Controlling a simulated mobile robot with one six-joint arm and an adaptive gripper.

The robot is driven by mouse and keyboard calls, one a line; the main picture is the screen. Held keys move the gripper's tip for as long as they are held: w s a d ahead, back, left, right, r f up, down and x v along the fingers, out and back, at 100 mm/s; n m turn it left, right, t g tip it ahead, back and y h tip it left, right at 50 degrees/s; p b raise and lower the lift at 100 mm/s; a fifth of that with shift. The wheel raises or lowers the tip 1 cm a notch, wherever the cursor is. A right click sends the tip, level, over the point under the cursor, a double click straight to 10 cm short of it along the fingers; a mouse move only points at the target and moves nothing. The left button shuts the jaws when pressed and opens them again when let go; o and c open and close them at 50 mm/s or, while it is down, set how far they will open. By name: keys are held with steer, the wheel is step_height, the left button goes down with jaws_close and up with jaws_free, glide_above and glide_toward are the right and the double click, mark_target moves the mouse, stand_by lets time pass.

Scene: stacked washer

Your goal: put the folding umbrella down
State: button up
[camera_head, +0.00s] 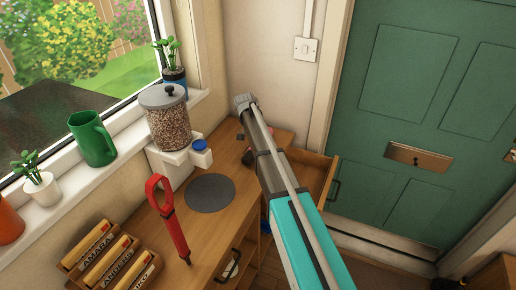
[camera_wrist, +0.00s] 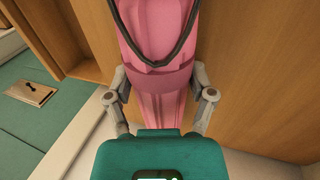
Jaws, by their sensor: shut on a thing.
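The folding umbrella (camera_wrist: 160,75) is pink with a dark strap loop at its top in the wrist view. My gripper (camera_wrist: 160,88) is shut on it, with one grey finger on each side of its body. The umbrella's far end runs out of the top of the wrist view. In the head view my arm hides most of the gripper and the umbrella over the right part of the wooden cabinet top (camera_head: 228,220). I cannot tell whether the umbrella touches the wood.
A round dark mat (camera_head: 210,193) lies bare on the cabinet top. An open drawer (camera_head: 318,172) juts out at the right, near the green door (camera_head: 420,90).

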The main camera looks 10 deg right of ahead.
steer(key=shift+f, duration=0.25)
steer(key=o, duration=1.3)
steer(key=shift+c, duration=0.2)
steer(key=shift+r, duration=0.2)
steer(key=p+v, duration=1.1)
steer(key=v, duration=0.1)
steer(key=shift+s, duration=0.1)
stand_by(0.4)
steer(key=s+d+n+t+y, duration=0.2)
steer(key=s+n, duration=0.5)
steer(key=s, duration=2.4)
steer(key=shift+s+d+f+y, duration=0.25)
steer(key=shift+d+f+y, duration=0.1)
steer(key=shift+f+y, duration=0.15)
